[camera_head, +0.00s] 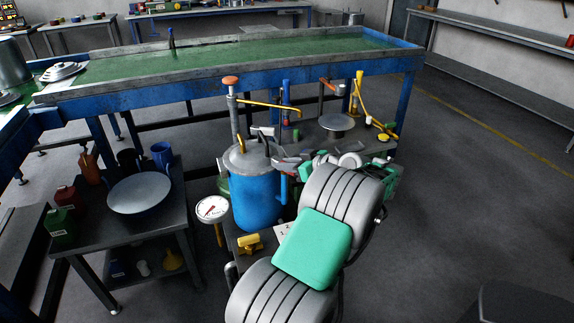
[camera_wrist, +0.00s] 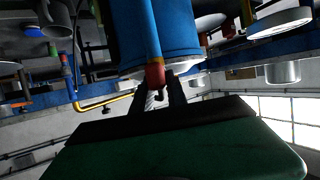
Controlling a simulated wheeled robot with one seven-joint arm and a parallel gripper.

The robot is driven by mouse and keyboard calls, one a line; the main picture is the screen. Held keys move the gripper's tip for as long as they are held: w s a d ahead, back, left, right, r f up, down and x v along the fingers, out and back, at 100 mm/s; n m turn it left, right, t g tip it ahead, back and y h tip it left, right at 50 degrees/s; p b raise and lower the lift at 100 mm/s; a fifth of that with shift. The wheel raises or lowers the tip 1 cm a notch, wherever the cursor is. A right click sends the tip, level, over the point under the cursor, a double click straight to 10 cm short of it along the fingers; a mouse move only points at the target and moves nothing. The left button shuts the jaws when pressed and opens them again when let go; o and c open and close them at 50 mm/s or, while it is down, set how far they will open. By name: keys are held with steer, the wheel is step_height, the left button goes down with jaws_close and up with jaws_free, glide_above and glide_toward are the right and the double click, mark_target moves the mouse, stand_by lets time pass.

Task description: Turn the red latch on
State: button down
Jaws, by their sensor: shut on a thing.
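A blue pot (camera_head: 255,200) with a grey lid (camera_head: 248,157) stands in front of my arm. It fills the upper middle of the wrist view (camera_wrist: 185,38), where the scene looks upside down. A blue pipe (camera_wrist: 137,30) runs along its side and ends in a red piece (camera_wrist: 155,74), which looks like the red latch. My gripper (camera_wrist: 161,82) has its dark fingers at this red piece and is shut on it. In the head view the red piece is hidden behind my gripper and wrist.
A white-faced gauge (camera_head: 212,208) and a yellow fitting (camera_head: 250,243) sit near the pot. Upright pipes with an orange knob (camera_head: 231,80) and yellow levers (camera_head: 360,85) rise behind it. A dark side table (camera_head: 165,220) stands left.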

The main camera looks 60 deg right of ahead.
steer(key=shift+f, duration=0.2)
steer(key=c, duration=1.5)
jaws_free()
steer(key=shift+c, duration=0.2)
steer(key=shift+o, duration=1.1)
steer(key=shift+r, duration=0.1)
steer(key=v, duration=0.7)
steer(key=shift+s, duration=0.3)
steer(key=shift+a+r, duration=0.15)
